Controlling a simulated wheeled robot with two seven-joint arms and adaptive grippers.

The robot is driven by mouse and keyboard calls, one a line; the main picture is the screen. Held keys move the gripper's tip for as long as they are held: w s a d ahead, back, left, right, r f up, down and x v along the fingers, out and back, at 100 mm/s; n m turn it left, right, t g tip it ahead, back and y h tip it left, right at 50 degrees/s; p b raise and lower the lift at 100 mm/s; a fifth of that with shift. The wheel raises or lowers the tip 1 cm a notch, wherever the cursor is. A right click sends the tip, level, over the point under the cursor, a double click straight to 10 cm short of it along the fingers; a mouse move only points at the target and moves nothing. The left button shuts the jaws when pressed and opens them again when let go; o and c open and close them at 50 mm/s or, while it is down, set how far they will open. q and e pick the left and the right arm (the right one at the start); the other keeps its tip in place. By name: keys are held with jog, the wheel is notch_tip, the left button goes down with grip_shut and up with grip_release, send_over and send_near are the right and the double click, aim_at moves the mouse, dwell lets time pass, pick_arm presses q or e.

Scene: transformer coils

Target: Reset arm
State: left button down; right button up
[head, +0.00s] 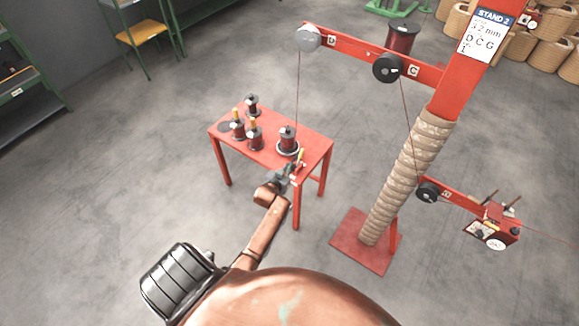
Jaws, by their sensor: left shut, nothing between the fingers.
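My left gripper (284,174) is at the front edge of the small red table (314,150), near its right front corner. It is small in the head view; it is shut and holds nothing. Several dark red coils stand on the table: one at the back (251,104), two at the left (238,130) (255,138), and one on a pale round base (288,140) at the right. The gripper is just in front of that last coil, and I see a gap between them. My right gripper is not in view.
A red stand (470,60) with a wrapped column (408,175) and pulleys (388,68) rises to the right; a thin wire runs down from its arm to the table. Open floor (110,180) lies left of the table.

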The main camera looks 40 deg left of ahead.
pick_arm(q)
jog(key=s+d+f+m+g+h, duration=0.1)
jog(key=s+d+f+g, duration=0.25)
jog(key=s+f, duration=0.9)
jog(key=s+d+f+m+g+h, duration=0.15)
jog(key=s+d+f, duration=0.35)
jog(key=s+f, duration=0.8)
jog(key=s+d+f+g, duration=0.2)
jog(key=s+f, duration=0.3)
jog(key=s, duration=0.6)
jog(key=s+d+f+g, duration=0.2)
jog(key=s+f, duration=0.4)
jog(key=s, duration=0.5)
jog(key=s+d+f+g, duration=0.2)
jog(key=s+f, duration=0.4)
jog(key=s, duration=0.5)
jog(key=shift+s+d+m+g+h, duration=0.2)
jog(key=shift+s+m+g+h, duration=0.15)
jog(key=shift+s+m, duration=0.1)
